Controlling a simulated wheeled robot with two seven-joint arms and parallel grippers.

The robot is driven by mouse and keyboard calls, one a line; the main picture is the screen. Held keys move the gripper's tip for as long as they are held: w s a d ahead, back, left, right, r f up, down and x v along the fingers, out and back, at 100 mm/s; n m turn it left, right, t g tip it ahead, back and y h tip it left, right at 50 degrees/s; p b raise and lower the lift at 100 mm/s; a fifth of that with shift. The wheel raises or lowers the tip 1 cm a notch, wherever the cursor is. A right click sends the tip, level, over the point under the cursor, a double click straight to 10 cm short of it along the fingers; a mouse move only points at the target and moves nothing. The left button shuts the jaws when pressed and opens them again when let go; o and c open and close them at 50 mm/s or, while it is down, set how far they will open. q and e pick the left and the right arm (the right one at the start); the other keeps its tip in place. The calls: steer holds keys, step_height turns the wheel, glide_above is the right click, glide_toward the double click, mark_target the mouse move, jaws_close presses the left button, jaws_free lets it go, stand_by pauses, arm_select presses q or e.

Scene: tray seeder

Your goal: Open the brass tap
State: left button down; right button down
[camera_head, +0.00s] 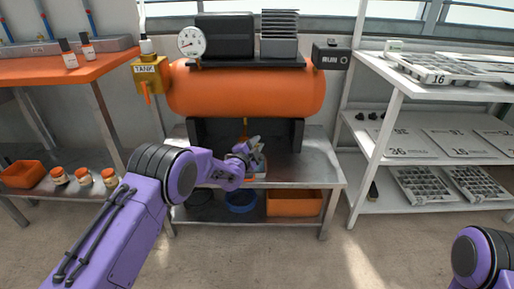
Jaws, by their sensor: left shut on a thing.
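A large orange tank (247,92) lies on dark supports on a metal bench. A small brass-yellow piece, which looks like the brass tap (245,129), hangs below the tank's middle. My left arm comes in from the lower left, and my left gripper (252,152) is just under that piece. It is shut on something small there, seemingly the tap. The fingers hide most of it, and I cannot tell how its handle is turned. Only a purple part of my right arm shows at the lower right; its gripper is out of view.
A brass-coloured block labelled TANK (147,74) with an orange lever stands left of the tank. A gauge (191,42) and a RUN box (331,57) are above. A blue bowl (241,207) and orange bin (294,204) sit on the lower shelf. White shelves (392,120) stand right.

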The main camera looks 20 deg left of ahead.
arm_select(q)
steer(key=a+r+n+t+b, duration=0.1)
steer(key=n, duration=0.2)
steer(key=a+r+n+t+y+b, duration=0.1)
steer(key=n, duration=0.3)
steer(key=s+a+n+t+y+b, duration=0.1)
steer(key=n, duration=0.2)
steer(key=shift+r+n+t, duration=0.4)
steer(key=shift+s+a+r+n+t+y+b, duration=0.15)
steer(key=shift+a+n+y, duration=0.25)
steer(key=shift+n+y, duration=0.55)
steer(key=shift+s+a+r+n+t+y+b, duration=0.1)
steer(key=shift+a+n+t+y+b, duration=0.25)
steer(key=shift+n, duration=1)
steer(key=c, duration=1.1)
jaws_free()
